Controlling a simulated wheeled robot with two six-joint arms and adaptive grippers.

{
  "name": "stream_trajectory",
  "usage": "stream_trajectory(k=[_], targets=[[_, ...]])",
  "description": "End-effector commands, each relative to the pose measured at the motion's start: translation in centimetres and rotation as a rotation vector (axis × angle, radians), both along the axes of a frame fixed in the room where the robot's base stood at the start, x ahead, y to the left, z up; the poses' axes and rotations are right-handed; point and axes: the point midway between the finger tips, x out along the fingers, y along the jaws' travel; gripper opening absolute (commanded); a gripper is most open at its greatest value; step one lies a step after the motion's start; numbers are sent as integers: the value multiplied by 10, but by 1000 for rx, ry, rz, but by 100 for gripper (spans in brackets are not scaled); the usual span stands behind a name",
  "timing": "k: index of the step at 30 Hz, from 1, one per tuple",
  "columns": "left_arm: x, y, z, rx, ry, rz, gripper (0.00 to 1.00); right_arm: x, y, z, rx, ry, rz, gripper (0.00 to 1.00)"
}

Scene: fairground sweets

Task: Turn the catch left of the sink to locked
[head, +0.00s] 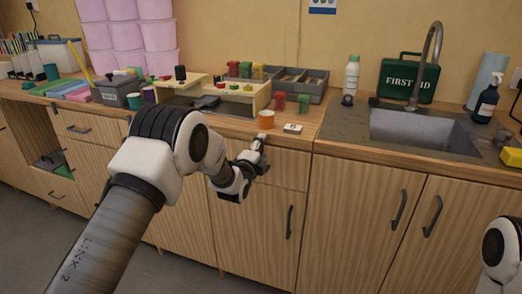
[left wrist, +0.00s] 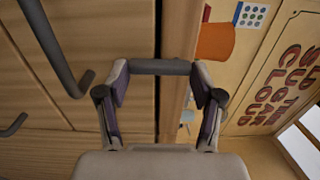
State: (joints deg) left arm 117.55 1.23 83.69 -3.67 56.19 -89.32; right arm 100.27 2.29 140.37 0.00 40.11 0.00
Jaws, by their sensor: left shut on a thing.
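A short dark grey bar, which looks like the catch (left wrist: 160,67), lies crosswise over the dark seam beside the counter edge in the left wrist view. My left gripper (left wrist: 160,88) has a finger at each end of this bar and is shut on it. In the head view the left gripper (head: 261,147) is at the counter's front edge, left of the sink (head: 415,130), and mostly covers the catch. Any locked marking cannot be made out. Part of my right arm shows at the lower right, but its gripper is out of view.
An orange cup (head: 266,119) and a small white card (head: 293,128) stand on the counter just behind the left gripper. Dark door handles (head: 290,222) stick out from the cupboard fronts below. A white bottle (head: 351,78) stands near the sink.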

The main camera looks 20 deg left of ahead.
Motion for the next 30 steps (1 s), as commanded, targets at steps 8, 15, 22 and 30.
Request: stream_trajectory(k=[8, 15, 22, 30], targets=[[0, 0, -1, 3, 1, -1, 32, 0, 0, 0, 0, 0, 0, 0], [0, 0, -1, 2, 1, -1, 92, 0, 0, 0, 0, 0, 0, 0], [-1, 0, 0, 2, 1, 0, 92, 0, 0, 0, 0, 0, 0, 0], [-46, 2, -1, 1, 4, 0, 92, 0, 0, 0, 0, 0, 0, 0]])
